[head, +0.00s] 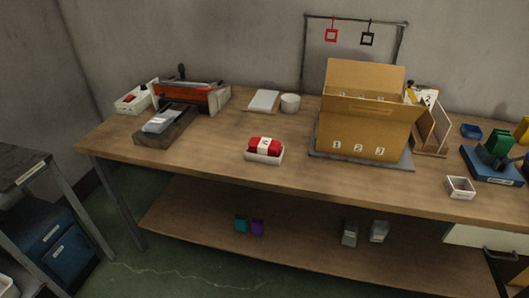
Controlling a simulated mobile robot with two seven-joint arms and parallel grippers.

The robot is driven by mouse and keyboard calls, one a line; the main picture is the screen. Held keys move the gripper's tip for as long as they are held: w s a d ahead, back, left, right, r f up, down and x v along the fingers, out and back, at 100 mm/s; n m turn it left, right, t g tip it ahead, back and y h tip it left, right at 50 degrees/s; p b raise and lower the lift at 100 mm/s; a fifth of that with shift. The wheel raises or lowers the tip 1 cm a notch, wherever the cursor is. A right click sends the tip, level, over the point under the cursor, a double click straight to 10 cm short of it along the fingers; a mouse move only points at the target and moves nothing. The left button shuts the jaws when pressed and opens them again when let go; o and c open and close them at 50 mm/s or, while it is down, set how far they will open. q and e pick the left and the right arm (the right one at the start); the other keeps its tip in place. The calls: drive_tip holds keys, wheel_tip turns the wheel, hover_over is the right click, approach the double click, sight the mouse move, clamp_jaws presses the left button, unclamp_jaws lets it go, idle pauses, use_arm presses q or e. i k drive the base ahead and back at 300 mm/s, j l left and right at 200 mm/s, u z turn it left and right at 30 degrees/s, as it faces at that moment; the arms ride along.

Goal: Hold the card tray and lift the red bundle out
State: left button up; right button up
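The red bundle (258,143) sits in a small white card tray (264,157) near the front middle of the wooden table. A pale band with a dark mark wraps the bundle's middle. The bundle stands up above the tray's low rim. Neither of my grippers shows in the head view, and nothing is touching the tray or bundle.
A cardboard box (362,136) numbered 1, 2, 3 stands on a grey mat (400,163) to the right. A dark tray (152,138) with grey items lies to the left. A small white box (461,188) is far right. Table around the card tray is clear.

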sight(264, 147)
drive_tip(key=z, duration=0.35)
drive_tip(key=i+j+z, duration=0.1)
drive_tip(key=j+z, duration=1)
drive_tip(key=j, duration=0.35)
drive_tip(key=k+j+z, duration=0.2)
drive_tip(key=j, duration=0.25)
drive_tip(key=i+j, duration=0.05)
drive_tip(key=i, duration=0.05)
